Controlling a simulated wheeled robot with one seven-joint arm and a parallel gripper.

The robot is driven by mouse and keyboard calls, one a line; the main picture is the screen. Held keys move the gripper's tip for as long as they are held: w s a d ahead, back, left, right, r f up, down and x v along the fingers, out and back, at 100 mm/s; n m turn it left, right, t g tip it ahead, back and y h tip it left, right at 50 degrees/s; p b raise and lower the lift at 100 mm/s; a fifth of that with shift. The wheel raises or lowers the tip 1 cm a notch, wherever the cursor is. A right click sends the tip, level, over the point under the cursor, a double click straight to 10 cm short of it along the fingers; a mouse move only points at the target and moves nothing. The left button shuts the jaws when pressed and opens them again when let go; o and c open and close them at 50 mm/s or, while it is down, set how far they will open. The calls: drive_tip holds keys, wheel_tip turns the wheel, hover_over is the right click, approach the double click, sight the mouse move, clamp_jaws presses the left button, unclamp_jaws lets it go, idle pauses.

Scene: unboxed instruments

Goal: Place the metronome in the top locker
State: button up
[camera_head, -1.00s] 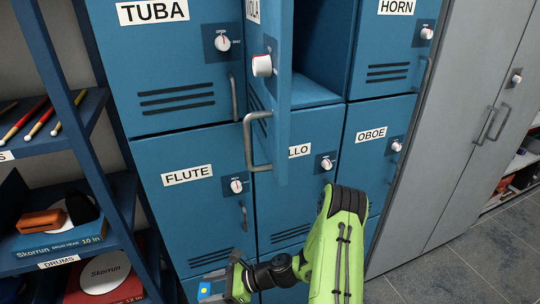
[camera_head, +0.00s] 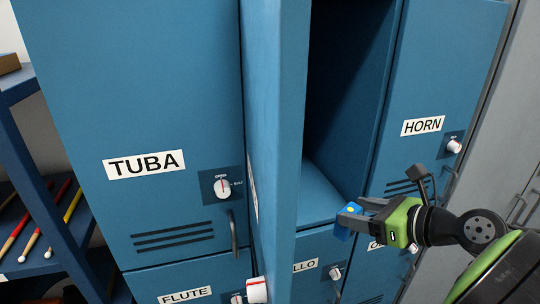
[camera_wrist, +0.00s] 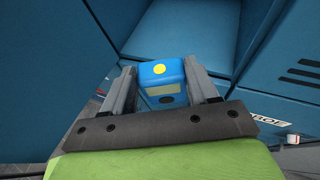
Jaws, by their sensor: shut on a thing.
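The metronome (camera_head: 343,233) is a small blue box with a yellow dot. In the wrist view the metronome (camera_wrist: 163,84) also shows a pale display and sits between both fingers. My gripper (camera_head: 350,219) is shut on it, just in front of the open top locker, near the front edge of its floor. The open locker (camera_head: 318,195) has a bare blue floor in view; in the wrist view its floor (camera_wrist: 190,35) lies beyond the metronome. Its door (camera_head: 275,130) stands open toward the camera, left of the opening.
The closed TUBA locker (camera_head: 130,100) is on the left and the closed HORN locker (camera_head: 440,80) on the right. Lockers labelled FLUTE (camera_head: 185,296) and one ending in LLO (camera_head: 304,266) are below. A shelf with drumsticks (camera_head: 40,225) stands at far left.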

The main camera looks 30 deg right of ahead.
drive_tip(key=shift+w+d+r, duration=0.15)
drive_tip(key=shift+w+r, duration=0.45)
drive_tip(key=shift+r, duration=0.3)
drive_tip(key=w+d, duration=0.3)
drive_tip(key=w, duration=0.6)
drive_tip(key=w+d, duration=0.2)
drive_tip(key=w, duration=0.6)
wheel_tip(320, 180, down, 7)
drive_tip(key=shift+s+r, duration=0.1)
drive_tip(key=shift+r, duration=0.05)
drive_tip(key=shift+w+d+f, duration=0.1)
drive_tip(key=shift+w+f, duration=0.2)
drive_tip(key=shift+s, duration=0.1)
